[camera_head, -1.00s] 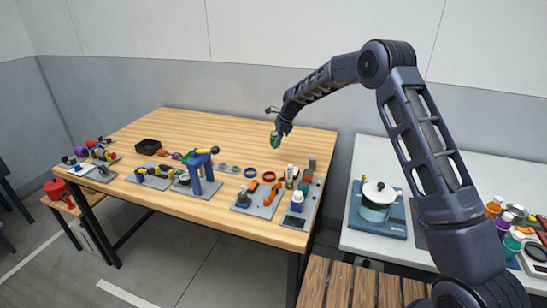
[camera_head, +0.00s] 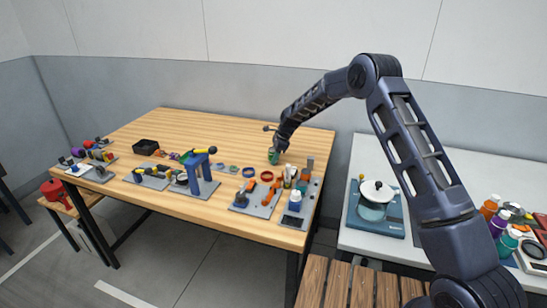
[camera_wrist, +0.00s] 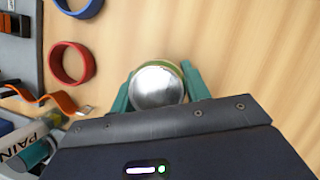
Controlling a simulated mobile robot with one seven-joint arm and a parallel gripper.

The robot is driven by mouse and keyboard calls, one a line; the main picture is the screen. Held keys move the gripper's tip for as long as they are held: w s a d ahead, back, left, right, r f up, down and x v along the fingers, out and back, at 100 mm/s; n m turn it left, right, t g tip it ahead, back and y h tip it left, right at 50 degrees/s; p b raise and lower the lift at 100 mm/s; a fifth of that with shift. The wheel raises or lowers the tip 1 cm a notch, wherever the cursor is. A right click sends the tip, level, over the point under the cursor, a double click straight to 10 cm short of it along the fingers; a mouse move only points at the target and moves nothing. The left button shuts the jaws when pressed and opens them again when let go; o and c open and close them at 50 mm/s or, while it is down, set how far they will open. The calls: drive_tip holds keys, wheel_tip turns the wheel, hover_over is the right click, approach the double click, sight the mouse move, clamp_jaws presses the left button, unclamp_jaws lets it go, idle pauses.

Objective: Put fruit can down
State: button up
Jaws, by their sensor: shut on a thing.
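The fruit can (camera_wrist: 156,86) shows in the wrist view as a round silver lid with a yellow-green rim. My gripper (camera_wrist: 157,88) is shut on it, with a teal finger on each side. In the head view my gripper (camera_head: 275,154) is low over the back right part of the wooden table (camera_head: 232,137), with the green can (camera_head: 273,158) between its fingers. I cannot tell whether the can's base touches the table top.
Grey boards (camera_head: 253,202) with tools and bottles line the table's front. Bare wood lies behind and left of the can.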

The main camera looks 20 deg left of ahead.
drive_tip(key=o, duration=1.1)
drive_tip(key=shift+f, duration=0.1)
drive_tip(key=shift+c, duration=0.2)
drive_tip(key=v, duration=1.3)
drive_tip(key=s+d+r+n+t, duration=0.2)
drive_tip(key=d+r+n, duration=0.1)
drive_tip(key=d+r, duration=1.25)
drive_tip(key=s+d+r+n+t, duration=0.1)
drive_tip(key=s+d+r, duration=0.2)
drive_tip(key=d, duration=0.3)
drive_tip(key=s+d+r+n+h, duration=0.1)
drive_tip(key=s+d+r, duration=0.1)
drive_tip(key=d, duration=0.4)
drive_tip(key=s+d+r+n+t, duration=0.1)
drive_tip(key=s+d+r, duration=0.2)
drive_tip(key=d, duration=0.4)
drive_tip(key=s+d+r+n+t+h, duration=0.1)
drive_tip(key=s+d+r+n+h, duration=0.2)
drive_tip(key=s+d, duration=1.2)
drive_tip(key=s+d+f+n, duration=0.1)
drive_tip(key=s+d+f, duration=0.1)
drive_tip(key=s+d, duration=0.2)
drive_tip(key=s+d+f+n+t, duration=0.1)
drive_tip(key=s+d, duration=0.4)
drive_tip(key=s, duration=0.5)
drive_tip(key=shift+s+f+n+t, duration=0.2)
drive_tip(key=shift+f+n+t, duration=0.1)
drive_tip(key=shift+f+n, duration=0.5)
